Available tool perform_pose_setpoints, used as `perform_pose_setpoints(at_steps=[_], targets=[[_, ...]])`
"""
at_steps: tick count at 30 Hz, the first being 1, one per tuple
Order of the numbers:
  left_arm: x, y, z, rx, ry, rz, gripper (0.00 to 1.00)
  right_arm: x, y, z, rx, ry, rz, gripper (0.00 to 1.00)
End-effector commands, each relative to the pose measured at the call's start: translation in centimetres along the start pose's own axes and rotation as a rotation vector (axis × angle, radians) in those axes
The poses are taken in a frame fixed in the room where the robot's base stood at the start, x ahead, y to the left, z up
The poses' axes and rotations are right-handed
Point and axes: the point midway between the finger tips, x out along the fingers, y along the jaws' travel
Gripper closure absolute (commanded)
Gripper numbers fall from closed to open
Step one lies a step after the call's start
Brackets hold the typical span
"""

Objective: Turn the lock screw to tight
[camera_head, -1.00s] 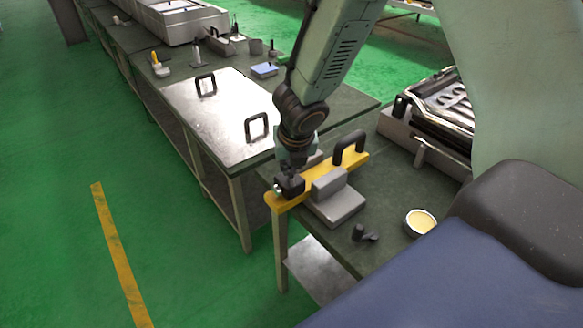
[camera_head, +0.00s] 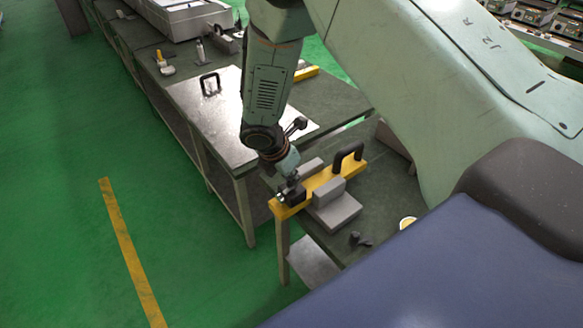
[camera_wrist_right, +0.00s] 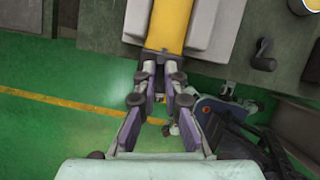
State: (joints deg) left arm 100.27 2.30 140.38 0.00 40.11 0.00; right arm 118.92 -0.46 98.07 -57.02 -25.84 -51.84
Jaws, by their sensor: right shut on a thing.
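A yellow bar (camera_head: 318,181) with a black handle (camera_head: 349,156) lies in a grey clamp block (camera_head: 337,208) near the table's corner. My right gripper (camera_head: 287,193) is at the near left end of the bar, shut on what seems to be the lock screw. The screw itself is hidden between the fingers. In the right wrist view, my right gripper (camera_wrist_right: 161,62) has its fingertips close together right at the end of the yellow bar (camera_wrist_right: 168,25). I cannot make out the screw's tightness. My left gripper is not in view.
The dark green table (camera_head: 388,184) also carries a small black part (camera_head: 359,240) and a round cream-topped tin (camera_head: 407,222). A metal plate with handles (camera_head: 207,112) lies on the neighbouring bench. Green floor left of the tables is clear.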

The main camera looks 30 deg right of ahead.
Motion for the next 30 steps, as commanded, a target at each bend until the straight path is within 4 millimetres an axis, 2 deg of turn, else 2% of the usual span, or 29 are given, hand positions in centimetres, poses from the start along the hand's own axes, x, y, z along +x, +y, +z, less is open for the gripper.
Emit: perform_pose_setpoints(at_steps=[3,12,29,30], targets=[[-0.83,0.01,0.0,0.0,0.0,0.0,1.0,-0.25,0.2,0.19,0.065,-0.004,-0.026,1.0],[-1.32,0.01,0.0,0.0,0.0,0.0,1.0,-0.13,0.27,0.14,0.167,-0.003,-0.066,1.0],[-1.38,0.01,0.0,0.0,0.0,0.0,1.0,-0.07,0.28,0.09,0.191,-0.001,-0.076,1.0],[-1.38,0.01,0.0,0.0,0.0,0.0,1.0,-0.07,0.28,0.08,0.191,-0.001,-0.076,0.88]])
